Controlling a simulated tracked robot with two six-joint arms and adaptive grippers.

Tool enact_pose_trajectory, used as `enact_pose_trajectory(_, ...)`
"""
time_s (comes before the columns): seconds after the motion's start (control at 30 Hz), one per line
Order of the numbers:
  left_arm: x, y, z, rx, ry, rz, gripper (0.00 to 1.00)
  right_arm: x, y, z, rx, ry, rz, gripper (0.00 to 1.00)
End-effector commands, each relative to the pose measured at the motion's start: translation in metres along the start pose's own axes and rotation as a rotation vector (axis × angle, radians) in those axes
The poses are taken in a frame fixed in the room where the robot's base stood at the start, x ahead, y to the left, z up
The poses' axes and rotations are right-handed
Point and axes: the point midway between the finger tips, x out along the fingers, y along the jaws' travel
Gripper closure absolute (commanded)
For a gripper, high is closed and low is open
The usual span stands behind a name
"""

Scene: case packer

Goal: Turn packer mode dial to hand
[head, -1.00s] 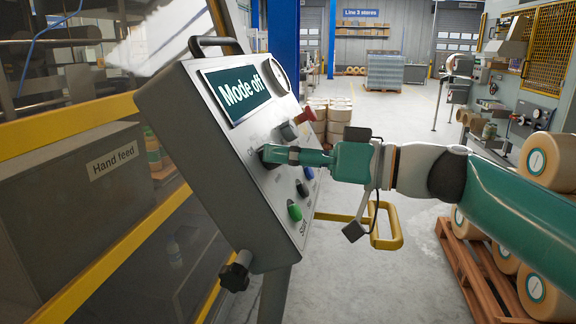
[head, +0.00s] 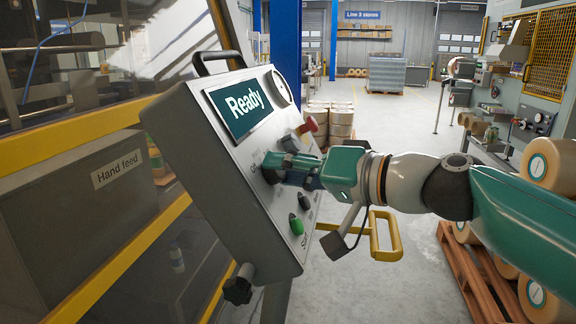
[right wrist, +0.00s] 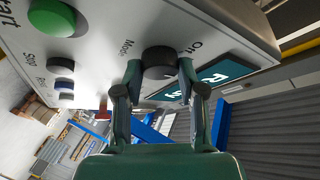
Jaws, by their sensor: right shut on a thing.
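The mode dial (right wrist: 158,60) is a round dark knob on the sloping grey control box (head: 195,165). In the right wrist view it sits between the two fingertips of my right gripper (right wrist: 159,75), which is shut on it. In the head view my right gripper (head: 275,168) reaches the panel from the right and mostly hides the dial. The box's screen (head: 240,106) reads "Ready". My left gripper is not in view.
Below the dial are a green button (head: 296,225) and a black button (head: 305,202). A red control (head: 308,125) is above it. A yellow handle (head: 385,236) juts out under my right wrist. A yellow-framed enclosure is on the left. Large rolls (head: 540,160) stand at right.

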Motion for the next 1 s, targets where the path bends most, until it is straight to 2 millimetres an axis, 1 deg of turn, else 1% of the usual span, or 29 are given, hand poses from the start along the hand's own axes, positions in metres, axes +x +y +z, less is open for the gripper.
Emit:
enact_pose_trajectory(0.33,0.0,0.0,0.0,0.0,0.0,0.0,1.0,0.0,0.001,-0.001,0.004,0.003,0.003,0.95)
enact_pose_trajectory(0.37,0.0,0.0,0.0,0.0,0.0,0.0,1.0,0.0,0.001,-0.001,0.003,0.003,0.003,0.55)
enact_pose_trajectory(0.4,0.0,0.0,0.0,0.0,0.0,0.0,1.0,0.0,0.001,-0.001,0.003,0.003,0.003,0.49)
enact_pose_trajectory(0.5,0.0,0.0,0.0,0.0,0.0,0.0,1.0,0.0,0.001,0.0,0.003,0.002,0.003,0.35)
enact_pose_trajectory(0.83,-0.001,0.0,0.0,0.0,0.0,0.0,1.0,-0.002,0.001,0.0,0.002,0.001,0.001,0.35)
enact_pose_trajectory(0.93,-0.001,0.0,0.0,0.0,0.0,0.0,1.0,-0.009,0.0,-0.001,0.001,0.004,0.002,0.35)
enact_pose_trajectory(1.0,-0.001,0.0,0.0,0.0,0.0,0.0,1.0,-0.017,0.001,-0.001,0.002,0.003,0.002,0.35)
